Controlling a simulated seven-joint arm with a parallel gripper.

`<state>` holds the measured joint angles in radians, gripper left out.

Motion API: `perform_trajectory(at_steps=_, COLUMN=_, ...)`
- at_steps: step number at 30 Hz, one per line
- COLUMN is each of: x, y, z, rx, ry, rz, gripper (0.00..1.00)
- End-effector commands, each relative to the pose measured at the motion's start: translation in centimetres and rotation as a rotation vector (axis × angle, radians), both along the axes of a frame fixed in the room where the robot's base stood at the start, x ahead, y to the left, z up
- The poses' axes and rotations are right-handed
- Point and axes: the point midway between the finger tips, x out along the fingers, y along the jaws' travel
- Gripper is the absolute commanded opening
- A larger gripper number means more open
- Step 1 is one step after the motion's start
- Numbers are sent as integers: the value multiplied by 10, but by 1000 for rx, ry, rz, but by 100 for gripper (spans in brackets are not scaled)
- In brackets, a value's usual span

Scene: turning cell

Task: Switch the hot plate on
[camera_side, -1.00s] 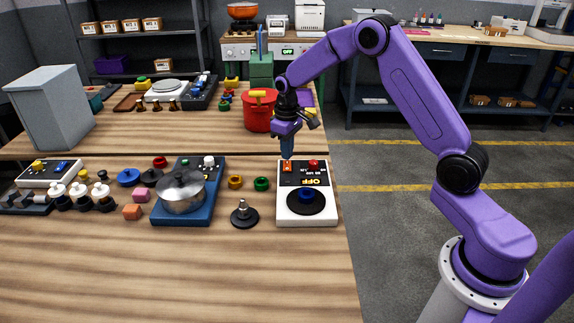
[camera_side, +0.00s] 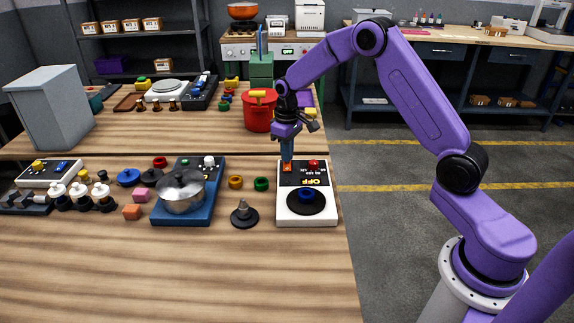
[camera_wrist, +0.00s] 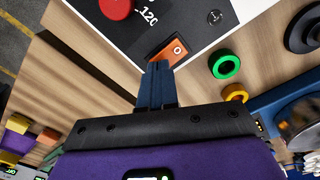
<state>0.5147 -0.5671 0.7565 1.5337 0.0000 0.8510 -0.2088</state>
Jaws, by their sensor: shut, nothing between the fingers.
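The hot plate (camera_side: 293,216) is a white box with a black panel, a round black plate (camera_side: 312,207) carrying a blue ring (camera_side: 306,195), and a red knob (camera_side: 313,164). Its display (camera_side: 309,182) reads OFF in orange, upside down in the side view. The orange rocker switch (camera_side: 287,169) is on the panel's far left; in the wrist view the switch (camera_wrist: 174,52) shows an O mark. My gripper (camera_side: 287,159) is shut and empty, pointing down at the switch. In the wrist view its fingertips (camera_wrist: 158,66) are beside the switch's edge; I cannot tell whether they touch.
Green (camera_side: 261,184) and yellow (camera_side: 235,182) rings lie left of the hot plate. A red pot (camera_side: 257,117) stands behind.

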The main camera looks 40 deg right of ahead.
Motion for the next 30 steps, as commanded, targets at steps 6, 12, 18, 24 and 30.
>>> perform_trajectory(at_steps=6, x=0, y=0, z=-3, rx=0, ry=0, rz=0, gripper=0)
perform_trajectory(at_steps=12, x=0, y=0, z=-6, rx=0, ry=1, rz=0, gripper=0)
perform_trajectory(at_steps=18, x=0, y=0, z=-8, rx=0, ry=1, rz=0, gripper=0)
perform_trajectory(at_steps=24, x=0, y=0, z=-11, rx=-1, ry=2, rz=0, gripper=0)
perform_trajectory(at_steps=30, x=0, y=0, z=-5, rx=0, ry=0, rz=1, gripper=0)
